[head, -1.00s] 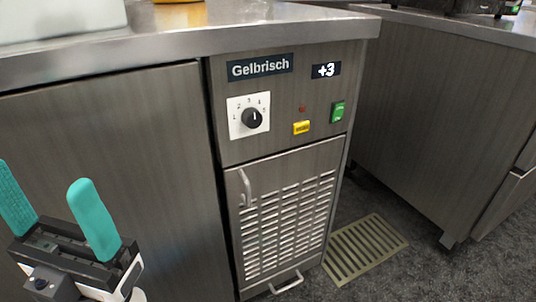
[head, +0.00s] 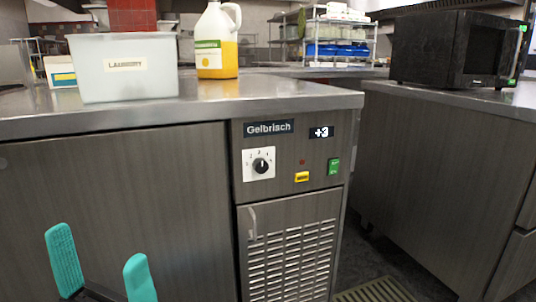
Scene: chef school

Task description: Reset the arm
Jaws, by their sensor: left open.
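My left gripper (head: 101,272) is at the lower left of the head view, with its two teal fingers spread apart and nothing between them. It is in front of the steel cabinet door (head: 115,195), apart from the control panel. Its base and the arm behind it are cut off by the bottom edge. My right gripper does not show.
A steel counter (head: 270,97) carries a translucent bin (head: 127,85) labelled laundry and a jug of yellow liquid (head: 217,45). The Gelbrisch panel (head: 285,155) has a dial and switches. A black microwave (head: 455,50) stands on the right counter. A floor grate (head: 375,292) lies below.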

